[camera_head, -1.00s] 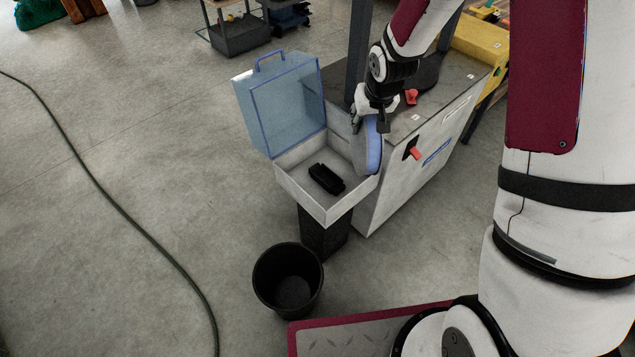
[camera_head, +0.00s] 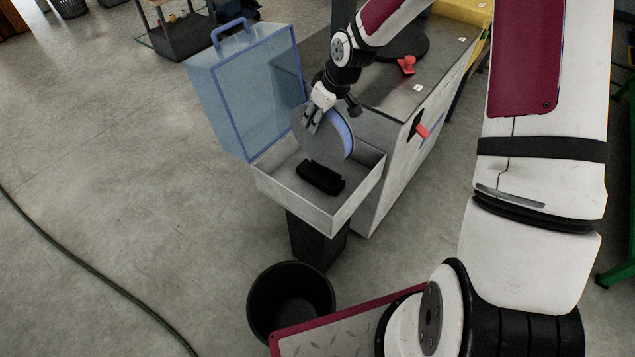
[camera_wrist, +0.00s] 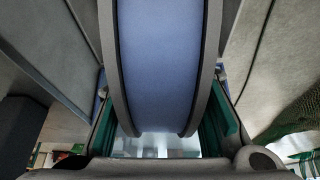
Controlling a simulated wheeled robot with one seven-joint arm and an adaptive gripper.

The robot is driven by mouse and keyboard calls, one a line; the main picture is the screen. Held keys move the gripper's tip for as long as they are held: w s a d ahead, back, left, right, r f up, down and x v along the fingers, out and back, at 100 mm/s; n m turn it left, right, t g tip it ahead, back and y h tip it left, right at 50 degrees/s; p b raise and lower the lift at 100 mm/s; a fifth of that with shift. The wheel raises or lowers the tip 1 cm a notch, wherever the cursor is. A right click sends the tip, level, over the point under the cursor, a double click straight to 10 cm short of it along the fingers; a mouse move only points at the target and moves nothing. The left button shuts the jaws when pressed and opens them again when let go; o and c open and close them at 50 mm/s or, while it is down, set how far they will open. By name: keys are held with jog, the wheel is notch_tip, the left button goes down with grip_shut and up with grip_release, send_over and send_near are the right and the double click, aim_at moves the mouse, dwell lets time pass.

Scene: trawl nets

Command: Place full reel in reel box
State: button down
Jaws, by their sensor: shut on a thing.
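My gripper (camera_head: 316,118) is shut on the full reel (camera_head: 335,133), a grey-sided disc wound with blue. The reel stands on edge, tilted, above the reel box (camera_head: 358,198). In the wrist view the reel's blue winding (camera_wrist: 160,60) fills the middle between its two grey side discs. The box is a light grey open tray with its transparent blue lid (camera_head: 252,92) raised at the back left. A black holder (camera_head: 320,177) sits on the box floor below and in front of the reel. I cannot tell whether the reel touches the box.
A black bin (camera_head: 290,300) stands on the floor in front. A dark hose (camera_head: 90,277) lies on the floor at left.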

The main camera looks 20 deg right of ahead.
aim_at(317, 146)
jog(key=shift+n, duration=0.4)
jog(key=shift+w+d+f+b, duration=0.1)
jog(key=shift+w+f+b, duration=0.3)
jog(key=shift+f, duration=1.55)
jog(key=shift+w+f+b, duration=0.1)
jog(key=shift+f+b, duration=0.5)
jog(key=shift+f, duration=1.35)
jog(key=shift+w+d+f+b, duration=0.1)
jog(key=shift+w+f+b, duration=0.3)
jog(key=shift+f, duration=1.55)
jog(key=shift+s+f, duration=0.1)
jog(key=shift+s, duration=0.05)
jog(key=c, duration=1.1)
grip_release()
jog(key=shift+f, duration=0.1)
